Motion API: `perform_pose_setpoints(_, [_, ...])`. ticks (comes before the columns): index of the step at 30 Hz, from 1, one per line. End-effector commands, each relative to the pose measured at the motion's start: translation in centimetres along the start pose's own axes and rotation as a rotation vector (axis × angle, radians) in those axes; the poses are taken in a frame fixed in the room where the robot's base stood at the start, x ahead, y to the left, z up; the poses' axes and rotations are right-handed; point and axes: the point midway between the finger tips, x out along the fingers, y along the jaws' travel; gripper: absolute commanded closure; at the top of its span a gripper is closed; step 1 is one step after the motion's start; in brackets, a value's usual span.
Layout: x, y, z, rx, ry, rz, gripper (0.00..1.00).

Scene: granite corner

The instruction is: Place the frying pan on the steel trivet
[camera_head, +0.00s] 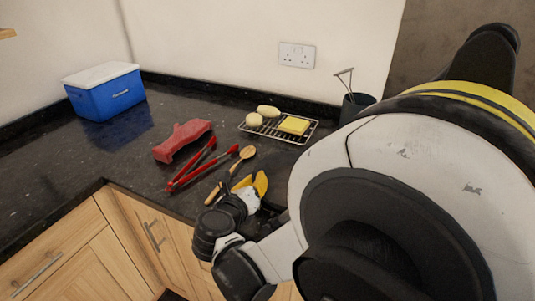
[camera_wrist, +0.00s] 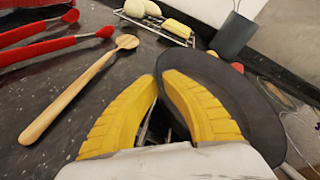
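The frying pan (camera_wrist: 238,95) is a dark round pan, large in the right half of the wrist view, with part of its handle at the lower right. My gripper (camera_wrist: 161,76) has two yellow fingers; their tips nearly meet, with the pan's left rim between them, so it looks shut on the rim. Whether the pan touches the counter cannot be told. In the head view the gripper (camera_head: 259,184) is partly seen and my arm hides the pan. A steel wire rack (camera_head: 308,138), possibly the trivet, stands farther back, bearing two pale rounded items and a yellow block.
Red tongs (camera_head: 192,170) and a wooden spoon (camera_head: 244,154) lie left of the gripper. A red object (camera_head: 183,140) and a blue cooler (camera_head: 105,95) are farther left. A dark pot (camera_head: 352,105) holding a utensil stands right of the rack. Bare counter lies around the cooler.

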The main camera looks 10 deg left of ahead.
Motion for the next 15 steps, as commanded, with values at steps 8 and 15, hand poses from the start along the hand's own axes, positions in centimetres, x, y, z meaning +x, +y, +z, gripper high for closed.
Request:
perform_pose_setpoints(8, [0.07, 0.06, -0.19, -0.002, -0.001, -0.001, 1.0])
perform_pose_setpoints(15, [0.14, 0.2, -0.39, 0.0, 0.0, 0.0, 0.73])
